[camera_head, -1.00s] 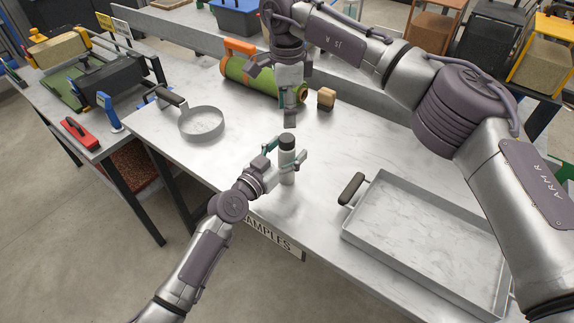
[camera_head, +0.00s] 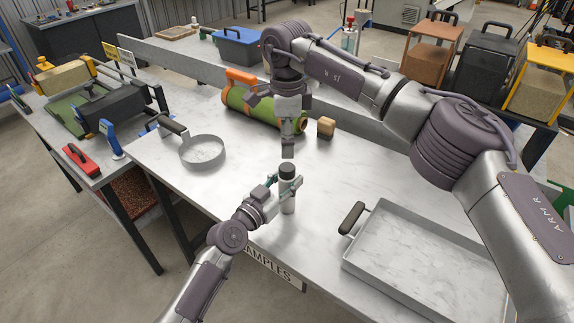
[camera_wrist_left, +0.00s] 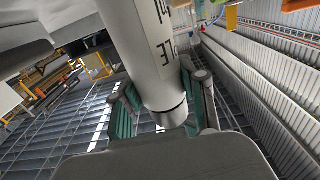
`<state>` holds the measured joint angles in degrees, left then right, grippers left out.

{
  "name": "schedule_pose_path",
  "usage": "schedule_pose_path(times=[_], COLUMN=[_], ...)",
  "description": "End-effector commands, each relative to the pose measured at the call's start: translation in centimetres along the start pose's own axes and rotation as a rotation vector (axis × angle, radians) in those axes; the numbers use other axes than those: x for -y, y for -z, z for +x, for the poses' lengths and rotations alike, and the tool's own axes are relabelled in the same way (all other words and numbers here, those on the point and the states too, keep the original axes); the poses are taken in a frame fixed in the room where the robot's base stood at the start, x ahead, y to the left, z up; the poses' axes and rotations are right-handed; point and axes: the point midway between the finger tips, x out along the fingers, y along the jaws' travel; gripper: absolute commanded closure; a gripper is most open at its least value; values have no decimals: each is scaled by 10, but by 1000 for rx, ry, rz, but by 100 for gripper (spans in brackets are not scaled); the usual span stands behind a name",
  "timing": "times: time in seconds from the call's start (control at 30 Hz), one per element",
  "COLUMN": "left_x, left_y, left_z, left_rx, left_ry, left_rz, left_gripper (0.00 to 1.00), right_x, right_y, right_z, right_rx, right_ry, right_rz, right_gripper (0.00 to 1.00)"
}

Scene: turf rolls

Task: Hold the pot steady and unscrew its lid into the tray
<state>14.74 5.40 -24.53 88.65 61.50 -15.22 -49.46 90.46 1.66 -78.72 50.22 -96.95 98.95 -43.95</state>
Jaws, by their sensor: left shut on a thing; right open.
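The pot (camera_head: 288,202) is a slim white cylinder with a dark lid (camera_head: 287,170) on its top. It stands upright near the table's front edge. My left gripper (camera_head: 285,190) is shut around its upper body, below the lid. In the left wrist view the pot (camera_wrist_left: 150,50) shows black print and lies between the fingers of the left gripper (camera_wrist_left: 165,105). My right gripper (camera_head: 288,150) points down just above the lid, open and apart from it by a small gap. The tray (camera_head: 400,245) is a shallow grey metal tray with a dark handle, lying to the right, empty.
A round pan (camera_head: 203,150) lies to the left. A green roll (camera_head: 255,108) with orange ends and a small wooden block (camera_head: 326,127) lie behind my right gripper. The table between pot and tray is clear.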

Motion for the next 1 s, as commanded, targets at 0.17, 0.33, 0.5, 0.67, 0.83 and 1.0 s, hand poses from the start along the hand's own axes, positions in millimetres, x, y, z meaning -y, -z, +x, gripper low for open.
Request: schedule_pose_path(times=[0.17,0.33,0.5,0.67,0.83,1.0], left_x=[0,0,0,0,0,0], left_y=[-1,-1,-1,-1,-1,-1], left_z=[0,0,0,0,0,0], left_rx=[1,2,2,2,2,2], left_ry=[0,0,0,0,0,0], left_rz=[0,0,0,0,0,0], left_gripper=[100,100,100,100,100,100], right_x=[0,0,0,0,0,0], right_y=[0,0,0,0,0,-1], right_z=[0,0,0,0,0,0], right_rx=[0,0,-1,-1,-1,-1], right_ry=[-1,-1,-2,-1,0,-1], right_rz=[329,725,1120,1492,1888,2283], right_gripper=[39,39,39,39,39,39])
